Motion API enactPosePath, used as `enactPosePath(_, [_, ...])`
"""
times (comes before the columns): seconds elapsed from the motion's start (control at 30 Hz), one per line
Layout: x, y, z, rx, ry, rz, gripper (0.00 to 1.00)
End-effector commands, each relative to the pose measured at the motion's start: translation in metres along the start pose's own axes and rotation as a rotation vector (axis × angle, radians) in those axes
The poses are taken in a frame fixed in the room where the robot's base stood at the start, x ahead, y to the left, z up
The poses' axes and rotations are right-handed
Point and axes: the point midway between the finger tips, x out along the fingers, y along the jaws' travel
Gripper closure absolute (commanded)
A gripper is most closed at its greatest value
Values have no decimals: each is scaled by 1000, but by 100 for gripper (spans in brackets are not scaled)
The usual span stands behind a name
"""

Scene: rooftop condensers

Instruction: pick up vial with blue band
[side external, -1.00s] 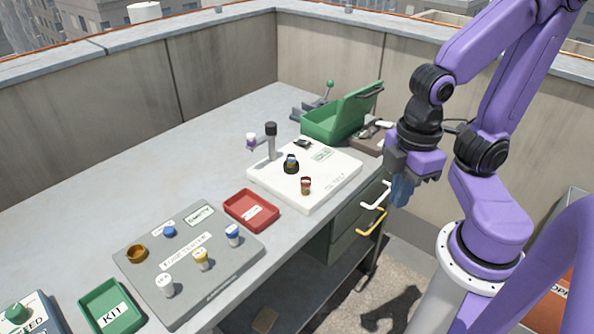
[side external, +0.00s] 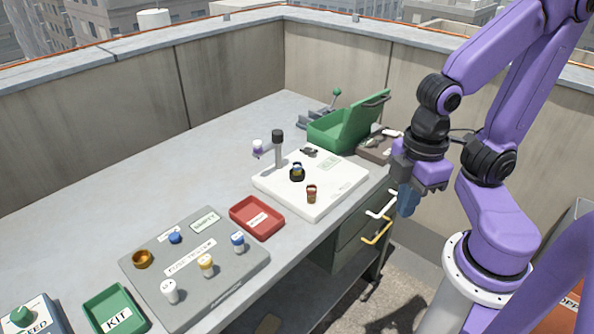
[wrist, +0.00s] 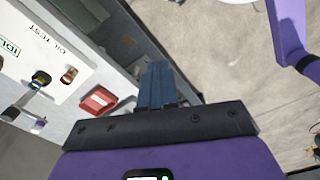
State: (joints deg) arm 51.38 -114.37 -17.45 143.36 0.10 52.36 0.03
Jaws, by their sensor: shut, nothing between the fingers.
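A small dark vial with a blue band (side external: 297,168) stands in a black round holder on the white OIL TEST board (side external: 335,190). It also shows at the left of the wrist view (wrist: 41,77), where the band looks blue with some yellow near it. A brown vial with a reddish band (side external: 312,194) stands nearer the board's front edge. My gripper (side external: 407,205) hangs beyond the bench's right front edge, to the right of the board and apart from both vials. Its blue fingers (wrist: 158,85) are together and empty.
A post with a side arm (side external: 278,148) stands behind the blue-banded vial. An open green box (side external: 340,130) is at the back right. A red tray (side external: 257,218) and a grey plate with capped containers (side external: 190,285) lie to the left. Drawer handles (side external: 376,233) stick out below the bench edge.

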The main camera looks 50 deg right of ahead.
Motion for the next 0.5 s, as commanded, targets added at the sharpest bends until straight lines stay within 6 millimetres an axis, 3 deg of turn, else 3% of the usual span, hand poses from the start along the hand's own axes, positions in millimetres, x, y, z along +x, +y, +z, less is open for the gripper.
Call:
enactPosePath(0.03, [0,0,0,0,0,0,100])
enactPosePath(0.07, [0,0,0,0,0,0,94])
enactPosePath(0.2, [0,0,0,0,0,0,48])
enactPosePath(0.23, [0,0,0,0,0,0,41])
enactPosePath(0.5, [0,0,0,0,0,0,41])
